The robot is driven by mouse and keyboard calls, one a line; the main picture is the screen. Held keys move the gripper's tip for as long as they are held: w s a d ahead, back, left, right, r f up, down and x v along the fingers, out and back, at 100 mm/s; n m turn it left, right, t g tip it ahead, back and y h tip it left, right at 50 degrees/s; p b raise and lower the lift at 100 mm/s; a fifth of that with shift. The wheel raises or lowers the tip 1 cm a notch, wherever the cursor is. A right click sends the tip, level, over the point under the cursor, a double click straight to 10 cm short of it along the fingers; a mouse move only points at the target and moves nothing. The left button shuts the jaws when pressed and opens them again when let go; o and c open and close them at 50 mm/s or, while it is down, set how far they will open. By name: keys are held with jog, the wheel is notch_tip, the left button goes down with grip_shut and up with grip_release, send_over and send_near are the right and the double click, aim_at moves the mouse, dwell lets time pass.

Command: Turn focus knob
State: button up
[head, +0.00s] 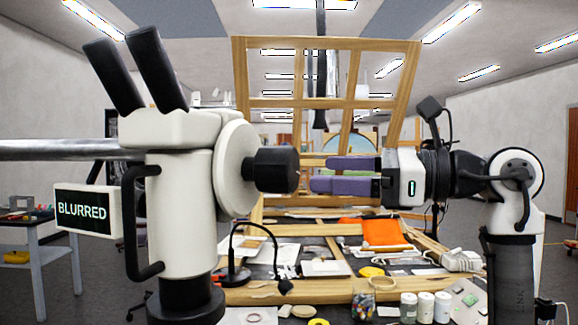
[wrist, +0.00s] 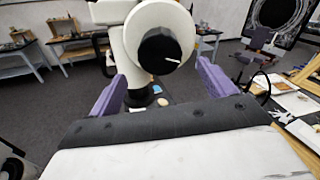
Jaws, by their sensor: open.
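The focus knob (head: 275,170) is a black ribbed cylinder on the right side of a white microscope (head: 178,190). The microscope has two black eyepieces and a small screen (head: 82,210) that reads "BLURRED". My gripper (head: 318,176) has purple fingers and points left at the knob, just right of it. In the wrist view the knob (wrist: 160,52) faces me as a black disc with a white line mark, ahead of and between the open purple fingers (wrist: 160,85). The fingers look apart from the knob, and nothing is between them.
A wooden workbench (head: 285,292) lies below with an orange cloth (head: 385,233), a black desk lamp (head: 262,245), jars and papers. A wooden frame (head: 325,80) stands behind my gripper. A side table (head: 40,245) is at the left.

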aim_at(294, 171)
jog(key=p+x, duration=0.1)
jog(key=x, duration=0.6)
jog(key=shift+a, duration=0.1)
jog(key=c, duration=1)
jog(key=shift+m+p, duration=0.35)
jog(key=shift+m, duration=2.45)
jog(key=o, duration=1)
